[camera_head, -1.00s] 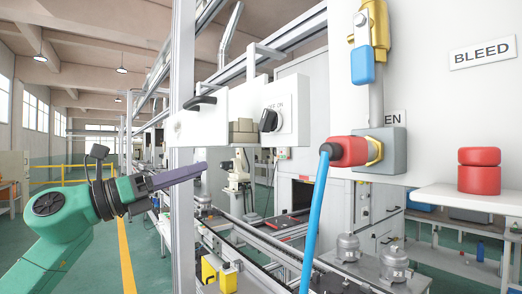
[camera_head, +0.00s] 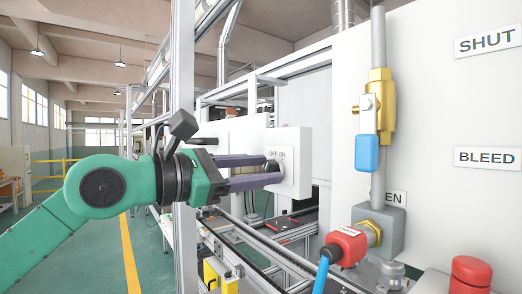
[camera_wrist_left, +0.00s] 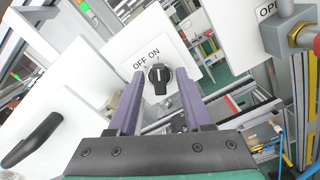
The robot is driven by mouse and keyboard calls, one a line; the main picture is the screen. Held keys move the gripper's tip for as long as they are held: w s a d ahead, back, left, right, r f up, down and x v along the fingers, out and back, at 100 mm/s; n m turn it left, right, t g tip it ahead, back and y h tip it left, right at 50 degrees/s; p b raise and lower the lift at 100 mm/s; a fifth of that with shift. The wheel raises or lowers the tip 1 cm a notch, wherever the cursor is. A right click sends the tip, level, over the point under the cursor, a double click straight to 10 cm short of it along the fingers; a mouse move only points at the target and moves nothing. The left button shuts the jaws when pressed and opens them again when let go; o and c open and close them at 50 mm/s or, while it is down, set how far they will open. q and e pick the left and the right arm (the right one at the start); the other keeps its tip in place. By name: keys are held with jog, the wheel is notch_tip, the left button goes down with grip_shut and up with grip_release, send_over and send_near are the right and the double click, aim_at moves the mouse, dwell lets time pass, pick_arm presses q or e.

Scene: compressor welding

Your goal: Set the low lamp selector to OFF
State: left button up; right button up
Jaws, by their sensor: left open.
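The lamp selector is a black rotary knob (camera_wrist_left: 158,76) on a white plate marked OFF and ON, on a white box (camera_head: 293,150). In the wrist view the knob has a pale mark on its upper part; I cannot tell surely which word it points at. My left gripper (camera_head: 272,169) is open, with its two purple fingers reaching to the knob, which partly hides behind them in the head view. In the wrist view the knob shows between the fingertips (camera_wrist_left: 157,84), with gaps on both sides. My right gripper is not in view.
A metal post (camera_head: 183,110) stands close to my left wrist. A black handle (camera_wrist_left: 33,140) shows in the wrist view. On the right are a white panel (camera_head: 430,110), a valve with blue lever (camera_head: 366,153), a red connector (camera_head: 345,247) with blue hose and a red cylinder (camera_head: 470,275).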

pick_arm(q)
jog(key=shift+w+d, duration=0.2)
jog(key=shift+w+f, duration=0.1)
jog(key=shift+a, duration=0.1)
grip_shut()
jog(key=shift+n+b, duration=0.95)
jog(key=shift+n, duration=0.15)
jog(key=n+b, duration=0.1)
jog(key=n, duration=0.1)
jog(key=shift+n, duration=0.3)
jog(key=n+b, duration=0.2)
jog(key=n, duration=0.2)
jog(key=shift+a, duration=0.1)
jog(key=shift+r+n+b, duration=0.25)
jog(key=shift+n+b, duration=0.35)
jog(key=shift+n, duration=1)
